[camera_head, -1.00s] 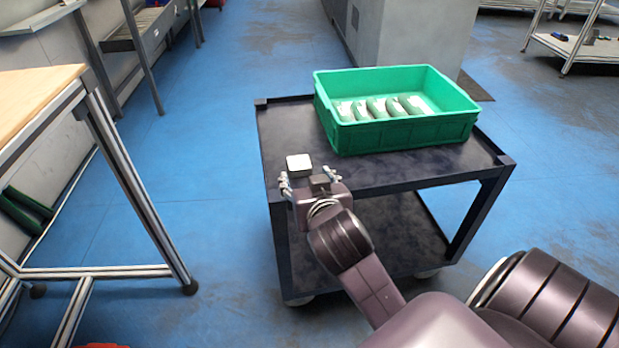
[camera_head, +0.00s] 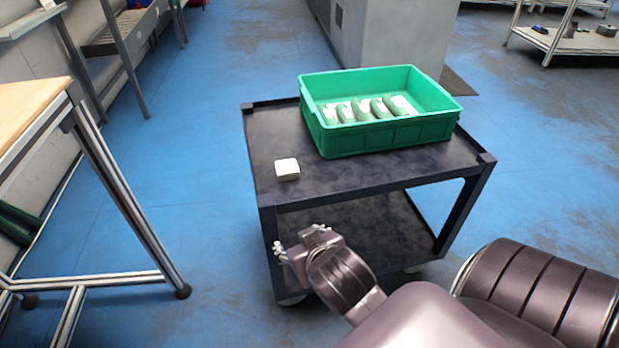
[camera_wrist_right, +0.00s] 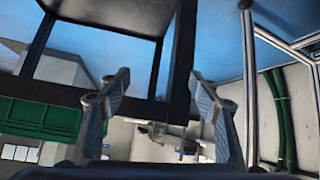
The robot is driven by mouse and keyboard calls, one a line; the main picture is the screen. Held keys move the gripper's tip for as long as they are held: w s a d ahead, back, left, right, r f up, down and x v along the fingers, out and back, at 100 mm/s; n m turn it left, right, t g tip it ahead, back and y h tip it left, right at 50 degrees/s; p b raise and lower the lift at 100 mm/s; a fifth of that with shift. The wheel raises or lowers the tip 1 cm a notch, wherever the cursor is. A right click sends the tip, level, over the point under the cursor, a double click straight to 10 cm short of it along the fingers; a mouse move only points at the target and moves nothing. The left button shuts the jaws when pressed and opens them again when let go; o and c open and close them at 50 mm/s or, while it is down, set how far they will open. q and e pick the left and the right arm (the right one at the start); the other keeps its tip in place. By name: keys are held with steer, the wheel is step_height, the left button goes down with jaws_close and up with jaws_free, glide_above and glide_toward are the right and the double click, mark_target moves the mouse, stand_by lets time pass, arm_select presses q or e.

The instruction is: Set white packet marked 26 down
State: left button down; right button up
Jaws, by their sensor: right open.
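A small white packet (camera_head: 287,169) lies on the dark top of the cart (camera_head: 350,174), near its front left corner. No number on it can be read at this size. My right gripper (camera_head: 297,243) is empty and apart from the packet, in front of the cart's front edge in the head view. In the right wrist view my right gripper (camera_wrist_right: 160,90) shows its two fingers spread wide with nothing between them. I cannot make out the packet in that view. My left gripper is not in view.
A green crate (camera_head: 390,133) with several pale packets stands at the back right of the cart top. A wooden-topped table (camera_head: 30,105) stands at the left. Blue floor is clear between table and cart.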

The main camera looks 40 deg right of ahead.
steer(key=s+a+f+n+g+y, duration=0.1)
steer(key=s+a+f+n+g, duration=0.1)
steer(key=s+f, duration=0.3)
steer(key=s+a+f+n+g+y, duration=0.2)
steer(key=s+a+f, duration=0.3)
steer(key=s, duration=0.4)
steer(key=shift+a+f+g, duration=0.15)
steer(key=shift+f+g, duration=0.3)
steer(key=shift+g, duration=0.25)
steer(key=shift+w, duration=0.1)
steer(key=shift+c, duration=0.4)
